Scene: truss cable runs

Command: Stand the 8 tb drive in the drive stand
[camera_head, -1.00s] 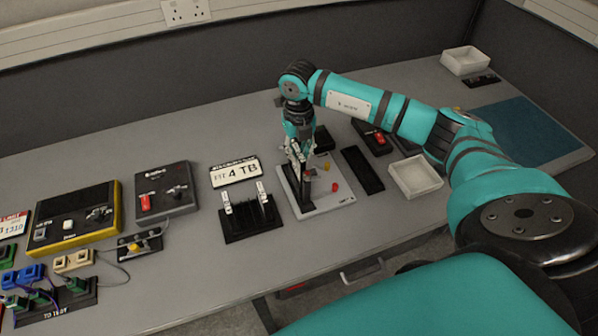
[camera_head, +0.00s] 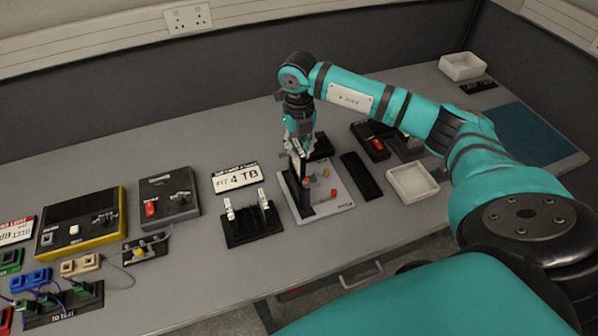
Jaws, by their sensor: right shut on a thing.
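My right gripper (camera_head: 299,151) is shut at the top of a dark, upright slab, seen nearly edge-on, which looks like the 8 TB drive (camera_head: 302,196). No label shows on it from this side. The slab is over a light grey board (camera_head: 334,202); I cannot tell whether its lower end touches it. What looks like the drive stand (camera_head: 254,237) is a black base with two white-tipped uprights, left of the gripper. My left gripper is not in view.
Small red and yellow parts are on the grey board. A white tray (camera_head: 412,184) and a black strip (camera_head: 361,176) lie to its right. A yellow-edged box (camera_head: 77,221) and a dark grey box (camera_head: 167,197) stand at the left. A partition runs behind the bench.

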